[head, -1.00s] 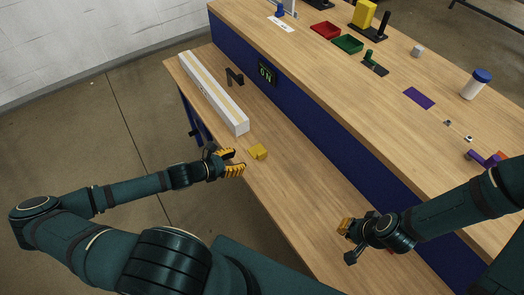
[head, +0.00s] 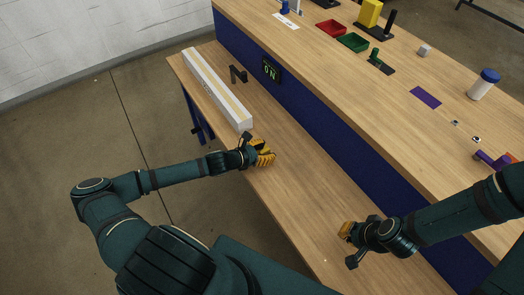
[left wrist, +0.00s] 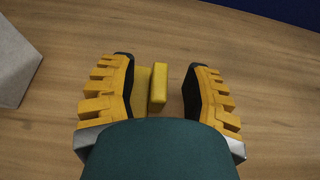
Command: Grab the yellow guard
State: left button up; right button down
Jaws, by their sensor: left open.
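The yellow guard (left wrist: 158,86) is a small block with a raised upright plate, resting on the wooden lower bench surface in the left wrist view. It lies between the two fingers of my left gripper (left wrist: 159,68), with a gap visible to the right finger. My left gripper is open around it and not closed on it. In the head view my left gripper (head: 264,154) is low over the bench and mostly hides the guard. My right gripper (head: 346,231) is over the bench at the lower right; its opening cannot be made out.
A long white rail (head: 217,90) lies along the bench just beyond my left gripper; its end also shows in the left wrist view (left wrist: 14,65). The lower bench between my grippers is clear.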

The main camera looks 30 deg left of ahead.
pick_arm(q)
jog(key=shift+o, duration=0.2)
grip_shut()
jog(key=shift+r, duration=0.15)
